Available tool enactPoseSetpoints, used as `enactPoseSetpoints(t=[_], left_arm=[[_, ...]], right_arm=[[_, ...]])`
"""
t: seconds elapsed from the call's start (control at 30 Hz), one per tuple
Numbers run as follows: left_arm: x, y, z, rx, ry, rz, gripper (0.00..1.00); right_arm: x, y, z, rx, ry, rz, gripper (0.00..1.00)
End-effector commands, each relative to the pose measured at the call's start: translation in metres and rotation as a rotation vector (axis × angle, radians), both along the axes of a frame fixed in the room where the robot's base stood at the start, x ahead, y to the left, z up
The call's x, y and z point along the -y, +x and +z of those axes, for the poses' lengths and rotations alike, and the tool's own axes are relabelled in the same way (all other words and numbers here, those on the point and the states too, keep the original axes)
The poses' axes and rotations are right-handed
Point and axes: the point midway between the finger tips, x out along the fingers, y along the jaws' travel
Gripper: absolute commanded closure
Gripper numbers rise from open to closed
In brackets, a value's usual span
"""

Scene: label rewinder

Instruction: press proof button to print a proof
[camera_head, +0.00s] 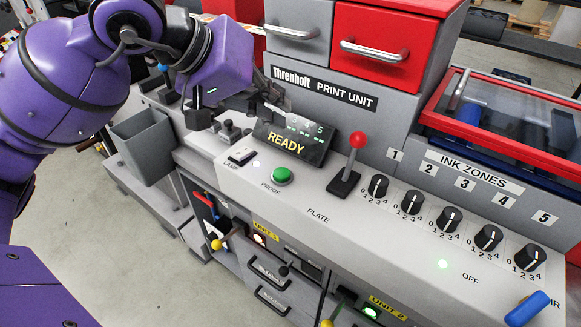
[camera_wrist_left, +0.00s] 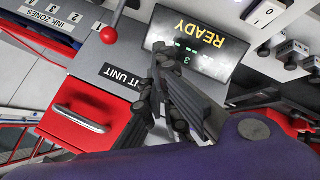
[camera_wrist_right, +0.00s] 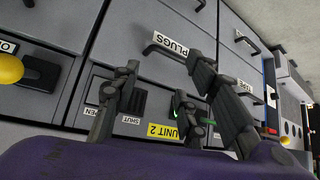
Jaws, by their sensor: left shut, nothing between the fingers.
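The green proof button (camera_head: 281,176) sits on the grey console just above the printed word PROOF in the head view. I cannot make it out in the left wrist view. The dark display (camera_head: 293,143) behind it reads READY, and it also shows in the left wrist view (camera_wrist_left: 200,42). My left gripper (camera_head: 284,110) is shut and empty, above and behind the display's top edge, apart from the button. Its fingers are together in the left wrist view (camera_wrist_left: 163,62). My right gripper (camera_wrist_right: 160,68) is open, with its fingers apart in front of the lower cabinet fronts.
A red-knobbed lever (camera_head: 357,142) stands right of the button, labelled PLATE. A LAMP rocker switch (camera_head: 242,156) lies to its left. Several black ink knobs (camera_head: 413,202) line the right of the console. A grey bin (camera_head: 143,142) is at the left.

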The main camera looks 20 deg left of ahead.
Motion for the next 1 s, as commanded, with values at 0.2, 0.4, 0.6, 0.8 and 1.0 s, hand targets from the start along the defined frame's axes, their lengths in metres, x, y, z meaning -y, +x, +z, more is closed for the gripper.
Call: enactPoseSetpoints(t=[0.2, 0.4, 0.6, 0.8, 1.0], left_arm=[[-0.001, 0.000, 0.001, 0.004, 0.006, 0.000, 1.00], [-0.001, 0.000, -0.002, 0.001, 0.004, 0.000, 1.00], [0.000, 0.001, -0.015, -0.001, 0.001, 0.000, 1.00], [0.000, 0.000, -0.041, -0.005, 0.001, -0.001, 1.00], [-0.001, 0.001, -0.073, -0.006, 0.002, 0.001, 1.00]], right_arm=[[-0.004, -0.003, -0.002, -0.007, 0.008, -0.003, 0.60], [-0.007, -0.003, -0.002, -0.007, 0.015, -0.012, 0.60], [-0.007, -0.006, -0.008, -0.015, 0.013, -0.011, 0.60], [-0.002, -0.009, -0.015, -0.019, 0.005, -0.011, 0.60], [0.000, -0.014, -0.027, -0.031, -0.001, -0.006, 0.60]])
